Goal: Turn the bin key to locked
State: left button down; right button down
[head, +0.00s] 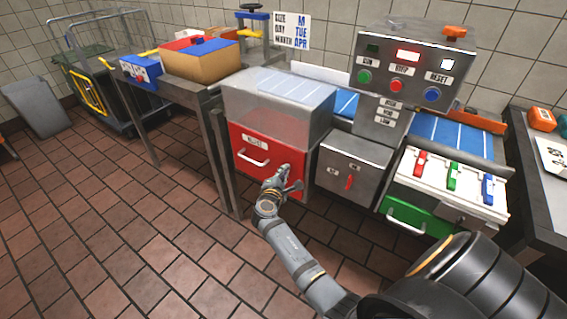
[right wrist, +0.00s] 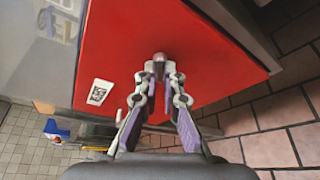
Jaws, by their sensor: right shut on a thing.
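The red bin front (head: 240,165) with a white label and a white handle (head: 252,158) is below a grey metal housing. My right gripper (head: 286,170) is at the right part of this front. In the right wrist view, the fingertips (right wrist: 160,66) are closed on a small rounded piece, seemingly the bin key (right wrist: 159,56), against the red front (right wrist: 205,50). The fingers hide most of it, so I cannot tell which way it is turned. My left gripper is not in view.
Right of the bin, a grey box (head: 352,165) has a small red handle. A control panel (head: 410,75) with buttons stands above it, and a green drawer (head: 415,215) is farther right. Tiled floor (head: 140,240) lies open at the left.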

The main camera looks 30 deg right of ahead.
jog(key=shift+w+r+n+g+h+p, duration=0.15)
jog(key=shift+n+g+p, duration=0.7)
jog(key=shift+n+p, duration=0.6)
jog(key=shift+w+r+n+g+h+p, duration=0.1)
jog(key=shift+w+n+g+h+p, duration=0.1)
jog(key=shift+n+g+p, duration=0.9)
jog(key=shift+w+r+n+g+h+p, duration=0.15)
jog(key=shift+n+g+p, duration=0.4)
jog(key=shift+n+p, duration=1.2)
jog(key=shift+p, duration=0.4)
jog(key=c, duration=1.6)
grip_release()
jog(key=shift+c, duration=0.2)
jog(key=shift+o, duration=0.7)
jog(key=shift+s+f, duration=0.1)
jog(key=shift+f, duration=0.1)
notch_tip(320, 180, up, 10)
jog(key=shift+r, duration=0.1)
